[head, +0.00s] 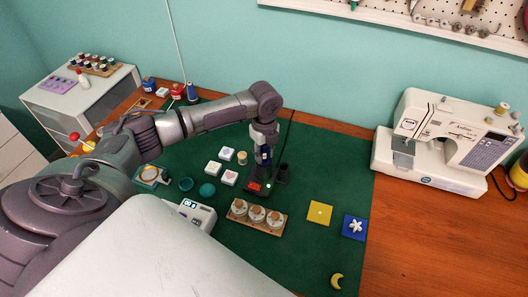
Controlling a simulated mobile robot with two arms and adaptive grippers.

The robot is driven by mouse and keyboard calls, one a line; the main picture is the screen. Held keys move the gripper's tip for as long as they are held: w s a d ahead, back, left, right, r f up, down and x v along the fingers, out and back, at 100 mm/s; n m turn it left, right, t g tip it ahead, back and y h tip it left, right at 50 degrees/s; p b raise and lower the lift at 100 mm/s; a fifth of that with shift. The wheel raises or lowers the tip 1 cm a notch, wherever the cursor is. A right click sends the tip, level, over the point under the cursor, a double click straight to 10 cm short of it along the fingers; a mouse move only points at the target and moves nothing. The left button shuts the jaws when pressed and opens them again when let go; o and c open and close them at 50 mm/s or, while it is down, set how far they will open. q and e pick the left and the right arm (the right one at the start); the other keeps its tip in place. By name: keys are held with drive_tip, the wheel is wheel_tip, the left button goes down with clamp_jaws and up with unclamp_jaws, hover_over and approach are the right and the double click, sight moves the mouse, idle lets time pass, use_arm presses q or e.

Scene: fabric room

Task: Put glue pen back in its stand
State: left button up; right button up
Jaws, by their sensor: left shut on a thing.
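My left gripper (265,158) reaches down over the green mat, shut on the glue pen (264,152), a small dark blue body mostly hidden between the fingers. A thin dark cord rises beside it to the upper right. Below the gripper is a low black base with a red part (253,187). Just right of the gripper stands a dark, cone-shaped holder (283,174), which looks like the stand. The pen's tip is hard to make out, and I cannot tell whether it touches the base or the stand. My right gripper is not in view.
A wooden rack of corked jars (257,227) lies in front. White picture blocks (227,154) and teal round pieces (207,190) are to the left. A sewing machine (445,140) stands far right. The mat's back right is clear.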

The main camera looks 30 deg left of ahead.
use_arm(q)
drive_tip(key=o, duration=1.1)
drive_tip(key=shift+o, duration=0.2)
wheel_tip(320, 180, up, 12)
